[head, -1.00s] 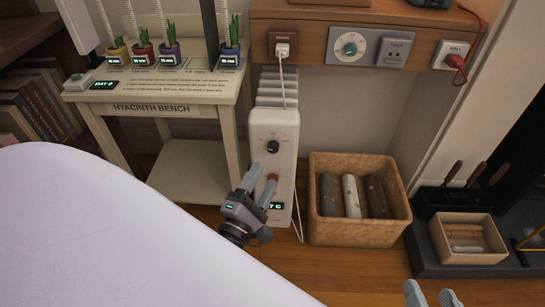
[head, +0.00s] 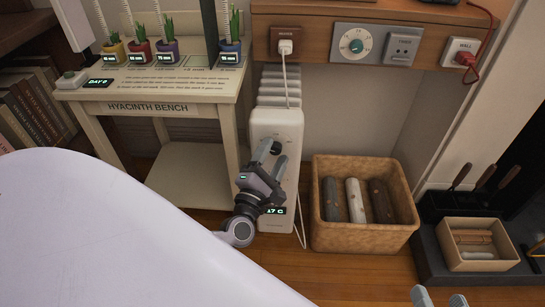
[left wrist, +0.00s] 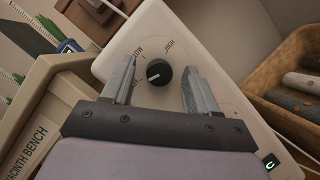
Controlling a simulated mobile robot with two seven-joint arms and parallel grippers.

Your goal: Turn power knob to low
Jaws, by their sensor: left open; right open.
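The white heater (head: 277,122) stands upright between the bench and a basket. Its black power knob (left wrist: 158,72) is on the front panel, with LOW printed at its upper left and HIGH at its upper right. A pale mark shows on the knob. My left gripper (head: 271,155) is open in front of the panel. In the left wrist view its fingers (left wrist: 158,88) are on either side of the knob, with gaps to it. The gripper hides part of the lower panel above the 17 C display (head: 276,211). My right gripper (head: 439,298) is open at the bottom edge, far from the heater.
The hyacinth bench (head: 150,108) with potted plants is close on the left. A wicker basket (head: 363,236) of logs stands right of the heater. A white cord (head: 287,72) runs up to a socket under the shelf (head: 315,38). A hearth box (head: 478,244) is further right.

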